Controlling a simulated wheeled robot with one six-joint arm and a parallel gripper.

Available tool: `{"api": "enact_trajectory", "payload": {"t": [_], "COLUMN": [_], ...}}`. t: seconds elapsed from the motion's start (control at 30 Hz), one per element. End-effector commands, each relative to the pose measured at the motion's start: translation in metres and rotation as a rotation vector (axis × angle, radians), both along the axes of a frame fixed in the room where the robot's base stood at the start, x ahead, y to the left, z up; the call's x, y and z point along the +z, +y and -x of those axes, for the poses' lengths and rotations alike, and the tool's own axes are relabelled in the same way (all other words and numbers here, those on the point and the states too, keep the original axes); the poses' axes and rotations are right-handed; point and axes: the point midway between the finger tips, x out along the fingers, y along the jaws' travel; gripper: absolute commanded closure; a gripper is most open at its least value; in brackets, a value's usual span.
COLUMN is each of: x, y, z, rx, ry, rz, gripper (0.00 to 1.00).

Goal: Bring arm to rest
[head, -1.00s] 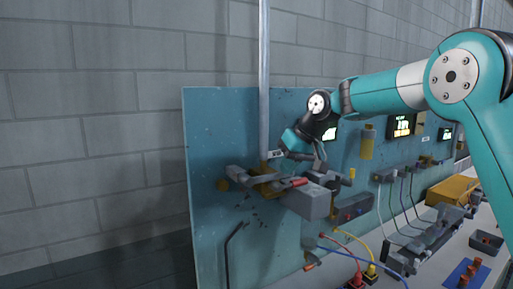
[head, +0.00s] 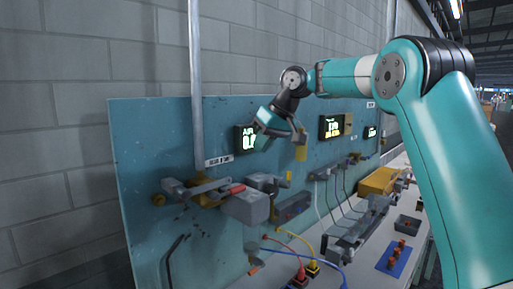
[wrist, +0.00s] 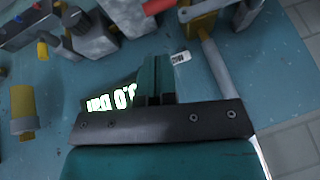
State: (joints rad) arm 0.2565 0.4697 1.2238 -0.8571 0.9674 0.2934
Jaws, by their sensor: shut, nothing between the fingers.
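My teal arm reaches in from the right in the head view. My gripper (head: 299,137) hangs in front of the teal panel (head: 140,140), beside a lit display (head: 246,138). Its fingers are shut with nothing between them. In the wrist view the shut fingers (wrist: 155,80) stand in front of the panel and partly cover the lit display (wrist: 110,102). The grey clamp block with a red handle (head: 245,206) is below the gripper and apart from it.
A yellow cylinder (head: 301,148) is close by the gripper. Further right are a second display (head: 331,126), a yellow box (head: 378,181), and a blue mat (head: 394,260) on the bench. The air above the panel is clear.

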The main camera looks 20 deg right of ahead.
Motion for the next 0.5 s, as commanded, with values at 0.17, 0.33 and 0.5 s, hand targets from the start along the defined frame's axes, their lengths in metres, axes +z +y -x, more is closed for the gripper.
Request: {"api": "enact_trajectory", "payload": {"t": [0.17,0.33,0.5], "x": [0.0,0.0,-0.011], "y": [0.001,0.001,0.024], "z": [0.0,0.0,0.017], "rx": [0.001,0.001,0.03], "ry": [0.0,0.0,0.016], "rz": [0.0,0.0,-0.006], "gripper": [1.0,1.0,1.0]}}
